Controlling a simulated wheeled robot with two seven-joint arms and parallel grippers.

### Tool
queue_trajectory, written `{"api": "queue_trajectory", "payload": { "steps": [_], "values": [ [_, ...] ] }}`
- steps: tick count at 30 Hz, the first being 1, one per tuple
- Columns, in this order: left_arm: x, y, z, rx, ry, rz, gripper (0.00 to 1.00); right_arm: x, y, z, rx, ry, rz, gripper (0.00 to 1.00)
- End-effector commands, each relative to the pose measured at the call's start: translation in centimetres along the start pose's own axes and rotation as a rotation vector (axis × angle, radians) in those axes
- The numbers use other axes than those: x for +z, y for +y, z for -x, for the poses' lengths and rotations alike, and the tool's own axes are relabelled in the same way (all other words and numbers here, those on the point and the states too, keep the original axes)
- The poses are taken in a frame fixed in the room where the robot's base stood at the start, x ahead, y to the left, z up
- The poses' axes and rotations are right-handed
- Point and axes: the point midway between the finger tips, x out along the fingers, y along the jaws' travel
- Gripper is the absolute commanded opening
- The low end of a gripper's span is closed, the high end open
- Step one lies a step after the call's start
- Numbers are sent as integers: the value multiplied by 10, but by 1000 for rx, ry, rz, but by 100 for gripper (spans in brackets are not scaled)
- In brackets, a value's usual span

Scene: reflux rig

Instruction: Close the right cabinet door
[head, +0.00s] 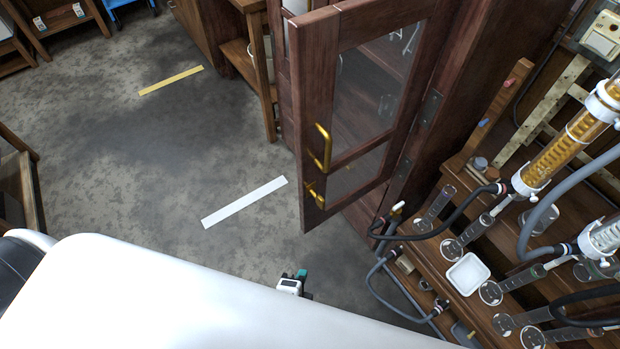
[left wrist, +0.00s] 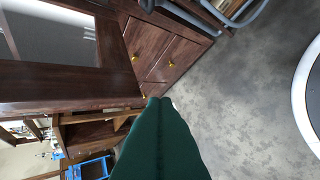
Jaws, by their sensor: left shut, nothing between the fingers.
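The cabinet door (head: 312,100) is dark red-brown wood with glass panes, and it stands open, swung out from its hinges on the right. A brass handle (head: 323,148) and a smaller brass fitting (head: 315,195) are on its free edge. A glazed wooden door also shows in the left wrist view (left wrist: 120,75), at the upper left. My left gripper (head: 303,277) is mostly hidden behind my white arm, below the door in the picture. Its green fingers (left wrist: 158,101) are shut and empty, and I cannot tell whether they touch the door. My right gripper is not in view.
A wooden bench with glass cylinders, hoses and a white tray (head: 467,274) stands to the right of the door. Drawers with brass knobs (left wrist: 171,63) show in the left wrist view. The grey floor (head: 150,150) at left is clear apart from a white strip (head: 244,202) and a yellow strip (head: 171,80).

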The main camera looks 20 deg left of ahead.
Motion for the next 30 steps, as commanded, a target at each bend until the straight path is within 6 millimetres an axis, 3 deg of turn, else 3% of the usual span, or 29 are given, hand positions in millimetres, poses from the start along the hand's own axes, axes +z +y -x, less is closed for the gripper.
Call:
{"api": "queue_trajectory", "payload": {
  "steps": [1,3,6,9,12,16,30],
  "values": [
    [16,37,18,108,-18,-40,0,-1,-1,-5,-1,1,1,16],
    [32,89,47,257,-21,-88,0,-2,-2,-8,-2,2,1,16],
    [42,150,88,436,-1,-123,0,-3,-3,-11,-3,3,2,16],
    [43,192,120,559,27,-134,0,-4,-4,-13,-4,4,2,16],
    [41,214,138,626,48,-137,0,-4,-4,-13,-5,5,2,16],
    [41,228,139,649,57,-140,0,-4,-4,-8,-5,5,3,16],
    [41,275,77,647,55,-141,0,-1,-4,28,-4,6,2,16]
  ]
}}
